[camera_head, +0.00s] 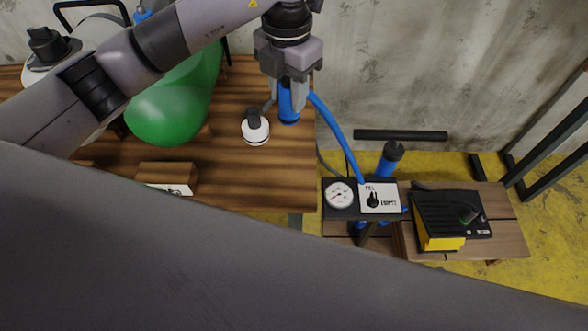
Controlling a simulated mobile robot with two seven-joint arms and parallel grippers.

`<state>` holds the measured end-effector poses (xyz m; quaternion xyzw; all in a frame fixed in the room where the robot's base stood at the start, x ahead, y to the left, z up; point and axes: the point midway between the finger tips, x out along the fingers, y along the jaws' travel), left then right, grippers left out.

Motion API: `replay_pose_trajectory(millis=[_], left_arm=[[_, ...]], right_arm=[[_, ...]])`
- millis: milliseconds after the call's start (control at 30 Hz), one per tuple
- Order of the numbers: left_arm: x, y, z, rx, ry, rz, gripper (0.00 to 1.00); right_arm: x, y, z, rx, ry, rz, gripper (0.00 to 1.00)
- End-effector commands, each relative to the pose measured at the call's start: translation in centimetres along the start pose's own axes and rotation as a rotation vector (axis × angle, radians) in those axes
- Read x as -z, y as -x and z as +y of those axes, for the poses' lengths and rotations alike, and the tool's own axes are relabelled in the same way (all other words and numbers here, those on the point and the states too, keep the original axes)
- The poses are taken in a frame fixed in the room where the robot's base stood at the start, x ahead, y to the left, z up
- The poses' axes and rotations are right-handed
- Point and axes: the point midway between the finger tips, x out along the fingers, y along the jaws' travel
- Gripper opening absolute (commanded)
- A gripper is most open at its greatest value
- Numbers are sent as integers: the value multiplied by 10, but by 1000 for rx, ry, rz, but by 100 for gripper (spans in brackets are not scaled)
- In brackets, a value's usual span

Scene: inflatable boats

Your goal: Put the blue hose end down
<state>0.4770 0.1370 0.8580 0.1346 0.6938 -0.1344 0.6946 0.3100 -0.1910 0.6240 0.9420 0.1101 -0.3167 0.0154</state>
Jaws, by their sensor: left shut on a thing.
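The blue hose end (288,109) is upright in my left gripper (287,80), which is shut on it near the right edge of the wooden table (225,140). Its lower tip is close to the table top; I cannot tell whether it touches. A blue hose (337,129) runs from it down to the right, to a black panel with a gauge (339,194). A white valve piece with a black knob (255,127) stands on the table just left of the hose end. My right gripper is not in view.
A green inflated tube (170,108) lies on the table at the left. A wooden block with a label (168,177) sits in front of it. A black and yellow device (452,220) rests on a lower wooden bench (508,240) at the right. A large grey surface hides the foreground.

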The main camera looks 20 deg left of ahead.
Motion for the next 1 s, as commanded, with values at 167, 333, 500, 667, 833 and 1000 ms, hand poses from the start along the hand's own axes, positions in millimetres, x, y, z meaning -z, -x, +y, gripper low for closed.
replay_pose_trajectory(millis=[167,333,500,667,833,1000], left_arm=[[2,-47,0,2,0,7,0],[2,-94,-1,2,-1,7,0],[1,-131,0,1,-1,4,0],[0,-146,0,1,-1,2,0],[1,-160,0,0,-2,3,0],[1,-186,0,1,-1,3,0]], right_arm=[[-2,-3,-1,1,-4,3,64],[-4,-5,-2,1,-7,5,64],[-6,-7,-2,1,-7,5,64],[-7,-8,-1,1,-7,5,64],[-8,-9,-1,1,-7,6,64],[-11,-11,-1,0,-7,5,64]])
